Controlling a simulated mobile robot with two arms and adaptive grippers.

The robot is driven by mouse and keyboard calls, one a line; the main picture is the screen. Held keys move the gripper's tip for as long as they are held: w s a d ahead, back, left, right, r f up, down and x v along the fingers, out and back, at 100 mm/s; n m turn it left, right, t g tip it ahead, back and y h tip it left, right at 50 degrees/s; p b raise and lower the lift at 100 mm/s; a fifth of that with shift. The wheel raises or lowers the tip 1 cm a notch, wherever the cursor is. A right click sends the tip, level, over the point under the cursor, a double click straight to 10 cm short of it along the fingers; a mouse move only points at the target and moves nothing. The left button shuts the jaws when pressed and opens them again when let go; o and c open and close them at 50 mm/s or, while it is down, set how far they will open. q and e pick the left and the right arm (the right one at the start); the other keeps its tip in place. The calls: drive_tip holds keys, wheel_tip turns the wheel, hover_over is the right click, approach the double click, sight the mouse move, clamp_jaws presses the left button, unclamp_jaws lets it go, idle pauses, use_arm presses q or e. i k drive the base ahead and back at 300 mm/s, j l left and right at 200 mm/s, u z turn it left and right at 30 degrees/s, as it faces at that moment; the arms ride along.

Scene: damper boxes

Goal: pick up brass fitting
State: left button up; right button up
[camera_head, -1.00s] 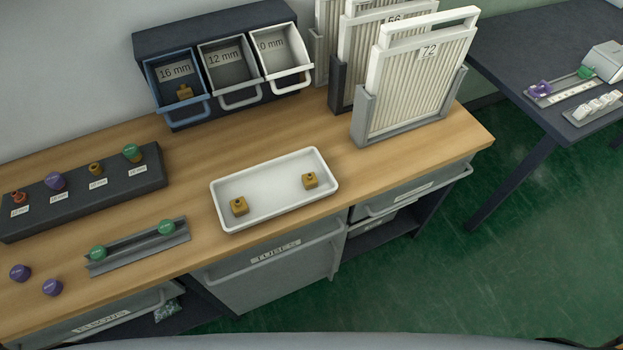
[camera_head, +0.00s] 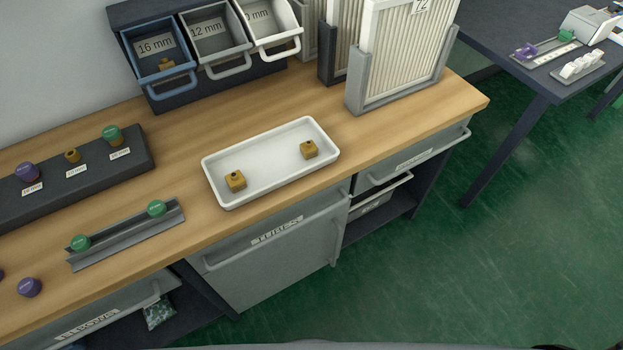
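Two brass fittings lie in the white tray on the wooden bench: one brass fitting (camera_head: 235,181) at the tray's left end, another brass fitting (camera_head: 308,149) near its right end. The white tray (camera_head: 272,172) is otherwise empty. A further brass piece (camera_head: 166,63) sits in the blue-rimmed bin (camera_head: 163,84) labelled 16 mm. A small brass piece (camera_head: 72,155) stands on the dark labelled rack (camera_head: 100,178) at the left. Neither of my grippers is in view.
Framed filters (camera_head: 402,62) stand at the back right. A grey rail (camera_head: 125,240) holds two green-topped pieces. A purple piece (camera_head: 29,287) lies near the front edge. A dark table (camera_head: 500,50) stands at right.

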sight(309, 149)
drive_tip(key=k+j, duration=0.15)
drive_tip(key=k, duration=0.3)
drive_tip(key=k+j, duration=0.2)
drive_tip(key=k, duration=0.3)
drive_tip(key=k+j, duration=0.15)
drive_tip(key=k, duration=0.3)
